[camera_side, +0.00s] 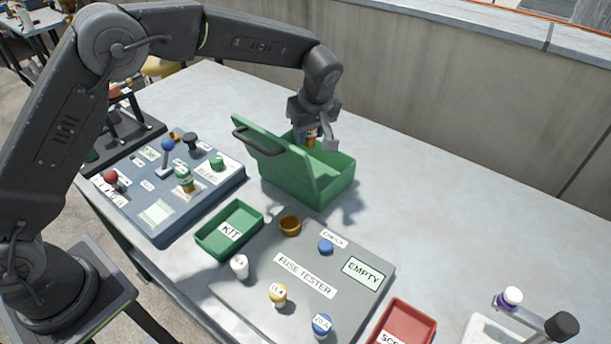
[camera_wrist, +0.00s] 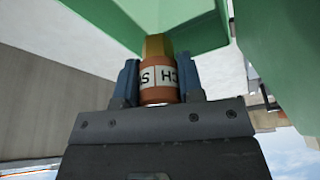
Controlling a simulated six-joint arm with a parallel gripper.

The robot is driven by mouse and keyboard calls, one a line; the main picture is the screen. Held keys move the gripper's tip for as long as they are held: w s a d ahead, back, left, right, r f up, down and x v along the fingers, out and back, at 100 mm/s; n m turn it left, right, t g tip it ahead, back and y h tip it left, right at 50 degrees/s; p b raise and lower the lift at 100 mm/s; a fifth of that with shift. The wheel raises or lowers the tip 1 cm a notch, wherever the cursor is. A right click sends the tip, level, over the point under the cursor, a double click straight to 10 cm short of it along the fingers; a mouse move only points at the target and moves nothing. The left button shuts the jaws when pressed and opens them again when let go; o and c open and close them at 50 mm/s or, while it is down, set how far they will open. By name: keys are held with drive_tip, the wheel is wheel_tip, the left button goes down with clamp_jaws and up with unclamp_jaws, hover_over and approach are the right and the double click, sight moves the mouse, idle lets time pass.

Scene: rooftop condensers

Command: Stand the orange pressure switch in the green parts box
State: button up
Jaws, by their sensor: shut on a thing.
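The orange pressure switch (camera_wrist: 158,82) has a white label with dark letters and a yellowish-brown end. In the wrist view it sits between the two blue-grey fingers of my gripper (camera_wrist: 158,80), which is shut on it. In the side view my gripper (camera_side: 312,134) is over the green parts box (camera_side: 335,188), with the switch (camera_side: 310,142) below the wrist at the box's opening. The box's lid with a dark handle stands raised on the left side. The lid and near wall hide the box floor, so I cannot tell whether the switch touches anything.
A blue-grey panel (camera_side: 150,213) with knobs and a lever lies left of the box. A green KIT tray (camera_side: 211,243), a grey fuse tester (camera_side: 350,300) and a red tray (camera_side: 405,316) stand in front. The table right of the box is clear.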

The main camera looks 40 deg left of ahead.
drive_tip(key=shift+s+d+f, duration=0.1)
drive_tip(key=shift+d+f, duration=0.5)
drive_tip(key=shift+d, duration=0.3)
approach(314, 168)
drive_tip(key=shift+s+f, duration=0.4)
drive_tip(key=shift+s, duration=0.2)
drive_tip(key=shift+s+f, duration=0.45)
drive_tip(key=shift+s, duration=0.2)
drive_tip(key=shift+f, duration=1.95)
drive_tip(key=shift+f, duration=0.15)
drive_tip(key=o, duration=1.1)
drive_tip(key=v, duration=1.2)
